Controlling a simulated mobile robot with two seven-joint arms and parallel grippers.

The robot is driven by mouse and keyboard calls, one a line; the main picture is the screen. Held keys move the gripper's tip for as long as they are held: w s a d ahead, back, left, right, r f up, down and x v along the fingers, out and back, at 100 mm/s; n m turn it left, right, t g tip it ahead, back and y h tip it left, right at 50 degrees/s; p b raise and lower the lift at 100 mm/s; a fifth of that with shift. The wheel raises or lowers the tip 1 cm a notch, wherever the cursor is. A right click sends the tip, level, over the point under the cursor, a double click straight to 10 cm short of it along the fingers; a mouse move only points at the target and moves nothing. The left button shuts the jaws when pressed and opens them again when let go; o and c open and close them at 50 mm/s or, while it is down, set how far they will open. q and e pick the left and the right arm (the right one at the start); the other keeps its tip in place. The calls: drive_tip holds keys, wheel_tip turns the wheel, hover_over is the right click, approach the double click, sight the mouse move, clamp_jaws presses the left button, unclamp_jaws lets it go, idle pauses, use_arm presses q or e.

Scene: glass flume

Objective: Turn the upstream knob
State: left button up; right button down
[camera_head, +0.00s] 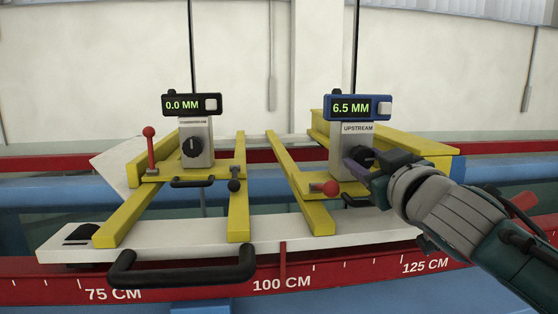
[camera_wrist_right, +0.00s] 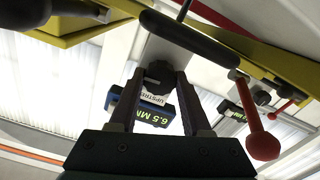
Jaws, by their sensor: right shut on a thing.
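The upstream knob (camera_head: 363,155) is black and sits on a grey post labelled UPSTREAM, under a blue display (camera_head: 359,108) reading 6.5 MM. My right gripper (camera_head: 362,163) reaches in from the right and is shut on the knob. In the right wrist view the knob (camera_wrist_right: 159,76) sits between the two fingers of the gripper (camera_wrist_right: 160,82). The fingers hide part of the knob in the head view. My left gripper is not in view.
A lever with a red ball (camera_head: 330,188) lies near the upstream post. Yellow rails, a black handle (camera_head: 183,272) and the red scale rail (camera_head: 340,272) are in front.

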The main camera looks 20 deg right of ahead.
drive_tip(key=n, duration=0.4)
drive_tip(key=shift+n, duration=0.4)
drive_tip(key=n, duration=0.3)
drive_tip(key=shift+r+n, duration=0.1)
drive_tip(key=shift+n, duration=0.2)
drive_tip(key=n, duration=0.3)
drive_tip(key=shift+n, duration=2.1)
drive_tip(key=shift+c, duration=1.8)
unclamp_jaws()
